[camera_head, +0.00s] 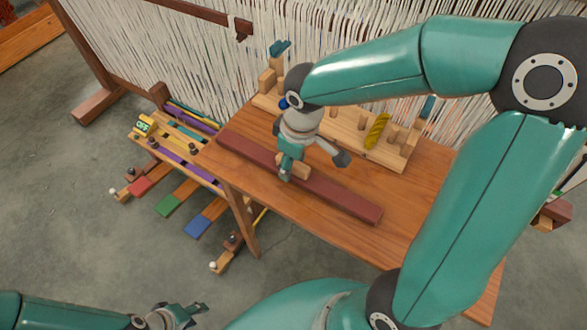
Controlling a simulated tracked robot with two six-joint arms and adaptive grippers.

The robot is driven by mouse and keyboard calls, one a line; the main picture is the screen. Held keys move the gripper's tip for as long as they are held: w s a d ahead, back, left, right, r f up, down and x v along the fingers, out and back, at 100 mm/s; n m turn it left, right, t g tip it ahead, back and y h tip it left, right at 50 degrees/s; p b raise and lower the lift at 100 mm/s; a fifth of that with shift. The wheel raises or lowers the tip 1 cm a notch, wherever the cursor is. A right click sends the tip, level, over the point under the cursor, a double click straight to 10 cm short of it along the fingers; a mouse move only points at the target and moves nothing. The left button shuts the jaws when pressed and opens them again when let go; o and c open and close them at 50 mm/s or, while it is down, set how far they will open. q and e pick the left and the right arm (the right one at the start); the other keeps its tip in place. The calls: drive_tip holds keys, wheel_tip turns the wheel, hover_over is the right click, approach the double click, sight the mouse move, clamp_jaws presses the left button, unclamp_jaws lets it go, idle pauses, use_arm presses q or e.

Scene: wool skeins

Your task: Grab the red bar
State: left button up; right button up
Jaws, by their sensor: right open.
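The dark red bar (340,196) lies lengthwise on the wooden table (270,196), running from the left edge towards the lower right. A light wooden block (295,166), like a handle, sits at its middle. My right gripper (313,166) is over the bar's middle with its fingers spread. One finger is at the near side by the block, the other is out to the right over the table. I cannot tell whether either finger touches the bar. My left gripper (186,314) is low at the bottom left, away from the table; its jaw opening is unclear.
A wooden peg rack (345,128) with a yellow skein (377,131) stands behind the bar. White loom threads (200,50) hang behind it. The table is clear right of the bar.

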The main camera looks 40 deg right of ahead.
clamp_jaws()
drive_tip(key=shift+r, duration=0.15)
